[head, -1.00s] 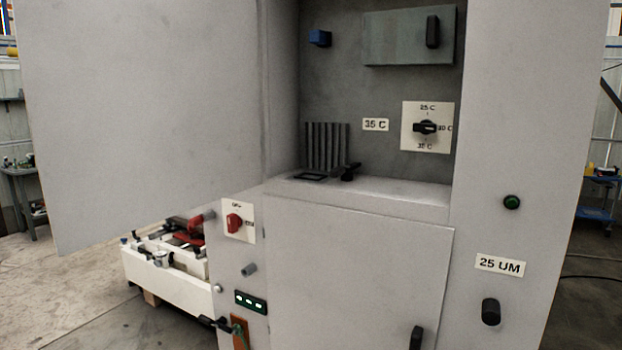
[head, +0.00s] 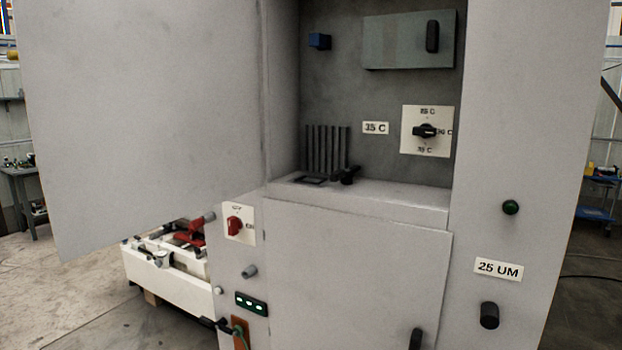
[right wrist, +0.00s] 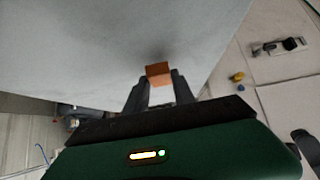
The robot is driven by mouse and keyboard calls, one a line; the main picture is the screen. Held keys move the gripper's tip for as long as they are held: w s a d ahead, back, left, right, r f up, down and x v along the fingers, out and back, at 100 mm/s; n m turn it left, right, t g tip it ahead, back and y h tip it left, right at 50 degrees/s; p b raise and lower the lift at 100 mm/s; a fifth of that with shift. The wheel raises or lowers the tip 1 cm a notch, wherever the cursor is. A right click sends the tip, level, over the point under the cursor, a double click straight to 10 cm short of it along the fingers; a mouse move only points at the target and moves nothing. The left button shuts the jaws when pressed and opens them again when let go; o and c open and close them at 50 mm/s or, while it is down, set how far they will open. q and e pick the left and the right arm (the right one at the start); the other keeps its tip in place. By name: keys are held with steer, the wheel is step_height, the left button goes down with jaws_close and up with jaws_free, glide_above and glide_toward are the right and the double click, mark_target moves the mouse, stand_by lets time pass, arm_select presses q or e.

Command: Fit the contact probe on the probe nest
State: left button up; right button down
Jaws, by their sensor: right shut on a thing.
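In the right wrist view my right gripper (right wrist: 160,92) is shut on a small orange-brown block (right wrist: 158,72), held between its two dark fingers. A large pale grey surface fills the view beyond the block; I cannot tell whether they touch. I cannot tell whether this block is the contact probe. Neither gripper shows in the head view.
A grey cabinet (head: 360,260) stands ahead, with its upper door (head: 145,120) swung open to the left. The open bay holds dark fins (head: 326,150), a rotary dial (head: 425,131) and a blue block (head: 319,41). A white machine bed (head: 165,275) stands left behind it.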

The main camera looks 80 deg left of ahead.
steer(key=shift+r+p, duration=1.6)
steer(key=shift+r, duration=0.35)
